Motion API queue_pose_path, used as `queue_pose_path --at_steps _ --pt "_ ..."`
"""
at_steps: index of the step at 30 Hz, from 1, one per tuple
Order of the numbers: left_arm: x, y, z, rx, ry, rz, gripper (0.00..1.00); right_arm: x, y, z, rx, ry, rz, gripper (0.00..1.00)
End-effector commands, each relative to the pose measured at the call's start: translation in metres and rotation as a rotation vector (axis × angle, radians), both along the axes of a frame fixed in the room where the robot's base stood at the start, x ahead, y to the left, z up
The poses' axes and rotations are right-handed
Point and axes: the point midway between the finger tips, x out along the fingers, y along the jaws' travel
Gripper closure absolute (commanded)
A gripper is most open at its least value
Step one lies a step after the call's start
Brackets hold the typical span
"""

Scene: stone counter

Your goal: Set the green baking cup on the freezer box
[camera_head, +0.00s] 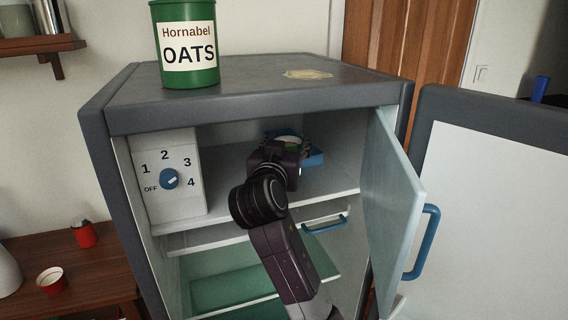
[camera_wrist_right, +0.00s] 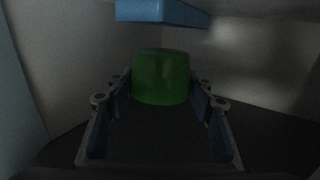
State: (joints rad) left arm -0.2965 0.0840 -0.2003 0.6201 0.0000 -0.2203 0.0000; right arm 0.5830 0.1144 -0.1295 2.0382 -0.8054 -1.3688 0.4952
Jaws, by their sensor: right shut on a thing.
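The green baking cup (camera_wrist_right: 161,77) is between the fingers of my right gripper (camera_wrist_right: 160,100) in the right wrist view, and the gripper is shut on it. In the head view my right gripper (camera_head: 280,148) is inside the upper compartment of the open freezer (camera_head: 240,118), and it hides most of the cup. A blue box-like thing (camera_head: 313,159) shows just right of the gripper; a blue block (camera_wrist_right: 160,12) also shows at the top of the right wrist view, apart from the cup. I cannot tell the exact gap. My left gripper is not in view.
The inner door (camera_head: 390,200) with a blue handle (camera_head: 424,243) stands open close on the right. A dial panel (camera_head: 168,180) fills the compartment's left side. A lower shelf (camera_head: 230,292) lies below. An oats tin (camera_head: 187,75) stands on top.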

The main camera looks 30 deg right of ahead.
Motion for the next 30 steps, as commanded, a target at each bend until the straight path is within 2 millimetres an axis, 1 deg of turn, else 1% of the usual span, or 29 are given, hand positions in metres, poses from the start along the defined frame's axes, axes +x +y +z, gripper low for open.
queue_pose_path --at_steps 1,3,6,8,10,14,16,18,22,27,28,30 --pt "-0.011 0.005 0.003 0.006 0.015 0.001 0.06 -0.001 -0.001 -0.007 -0.004 0.004 -0.002 0.78" --pt "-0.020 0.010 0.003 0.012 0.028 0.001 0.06 -0.001 -0.001 -0.014 -0.003 0.001 -0.001 0.78" --pt "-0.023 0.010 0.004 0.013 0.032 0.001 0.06 0.000 0.000 -0.022 -0.003 0.000 -0.001 0.78" --pt "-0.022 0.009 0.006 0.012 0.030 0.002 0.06 0.000 0.000 -0.028 -0.002 0.002 -0.001 0.78" --pt "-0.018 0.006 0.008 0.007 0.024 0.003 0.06 -0.001 -0.001 -0.038 -0.004 0.005 -0.001 0.78" --pt "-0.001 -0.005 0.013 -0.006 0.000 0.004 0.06 0.000 -0.001 -0.056 -0.004 0.004 -0.002 0.78" --pt "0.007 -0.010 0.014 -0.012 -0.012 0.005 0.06 -0.001 0.000 -0.061 -0.003 0.001 0.000 0.78" --pt "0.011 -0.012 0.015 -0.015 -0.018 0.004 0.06 0.000 0.000 -0.063 -0.001 -0.001 0.000 0.78" --pt "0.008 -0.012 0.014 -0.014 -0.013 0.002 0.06 0.000 0.000 -0.063 -0.001 -0.002 0.000 0.78" --pt "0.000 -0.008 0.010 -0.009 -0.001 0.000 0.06 0.000 0.000 -0.066 -0.001 -0.002 0.000 0.78" --pt "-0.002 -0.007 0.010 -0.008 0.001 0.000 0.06 0.000 0.000 -0.065 0.000 -0.001 0.000 0.49" --pt "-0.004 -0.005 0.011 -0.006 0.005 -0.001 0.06 0.000 0.000 -0.065 -0.001 -0.001 0.000 0.42"
